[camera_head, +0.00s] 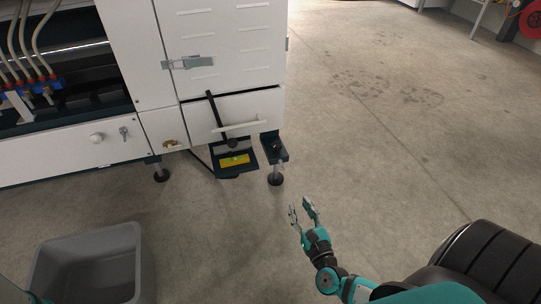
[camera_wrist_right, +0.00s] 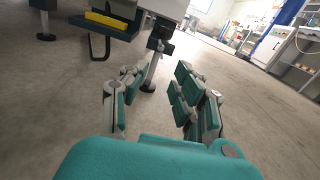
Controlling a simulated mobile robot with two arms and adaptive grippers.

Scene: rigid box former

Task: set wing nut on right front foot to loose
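The right front foot (camera_head: 275,177) is a metal leveling foot with a dark round pad, under the corner of the white machine. A dark bracket (camera_head: 273,147) sits above it; the wing nut is too small to make out. In the right wrist view the foot (camera_wrist_right: 150,75) stands beyond my fingers, between them in the picture. My right gripper (camera_head: 304,209) is open and empty, in front of the foot and to its right, apart from it. It also shows open in the right wrist view (camera_wrist_right: 155,95). My left gripper is not in view.
A dark pedal with a yellow plate (camera_head: 235,160) is left of the foot, with a black lever (camera_head: 215,112) above. Another foot (camera_head: 160,173) stands further left. A grey bin (camera_head: 88,265) is at lower left.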

